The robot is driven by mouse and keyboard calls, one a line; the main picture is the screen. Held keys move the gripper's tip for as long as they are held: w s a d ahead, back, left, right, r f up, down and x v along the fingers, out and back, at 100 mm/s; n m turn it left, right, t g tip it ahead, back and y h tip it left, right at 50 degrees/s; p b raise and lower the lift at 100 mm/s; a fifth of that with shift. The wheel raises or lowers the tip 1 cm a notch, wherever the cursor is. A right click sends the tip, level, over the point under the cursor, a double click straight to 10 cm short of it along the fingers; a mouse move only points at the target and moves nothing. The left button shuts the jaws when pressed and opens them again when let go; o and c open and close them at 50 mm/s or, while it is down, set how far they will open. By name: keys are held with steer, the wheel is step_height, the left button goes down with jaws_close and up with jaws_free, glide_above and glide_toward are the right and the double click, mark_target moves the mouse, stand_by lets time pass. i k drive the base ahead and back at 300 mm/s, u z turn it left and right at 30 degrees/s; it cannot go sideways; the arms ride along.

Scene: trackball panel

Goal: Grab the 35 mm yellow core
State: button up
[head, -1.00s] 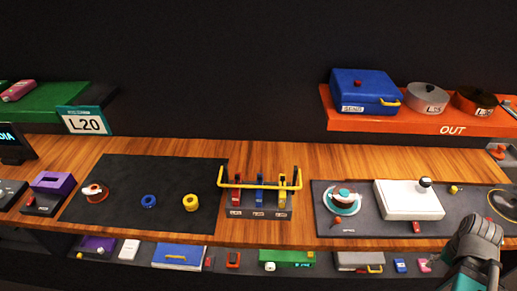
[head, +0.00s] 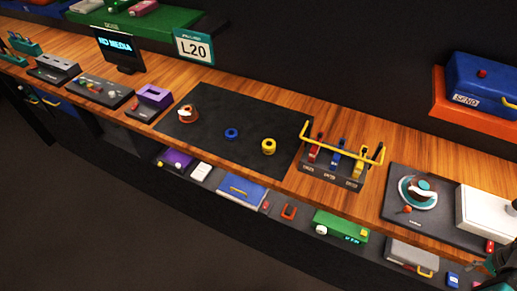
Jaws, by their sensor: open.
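A yellow ring-shaped core (head: 268,146) lies on the black mat (head: 215,118) on the wooden counter, near the mat's right end. A smaller-looking blue ring (head: 231,133) lies to its left, apart from it. Its size marking cannot be read. Part of my arm shows at the bottom right corner, far to the right of the yellow core. My gripper itself does not show, and nothing of mine is near the core.
Right of the mat stands a rack (head: 335,172) with red, blue and yellow pieces under a yellow bar (head: 345,145). A lower shelf holds a blue box (head: 241,191) and a green box (head: 341,226).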

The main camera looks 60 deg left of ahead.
mark_target(269, 145)
steer(key=u, duration=1.7)
steer(key=k, duration=1)
steer(key=u, duration=0.25)
steer(key=i, duration=0.65)
steer(key=u, duration=0.05)
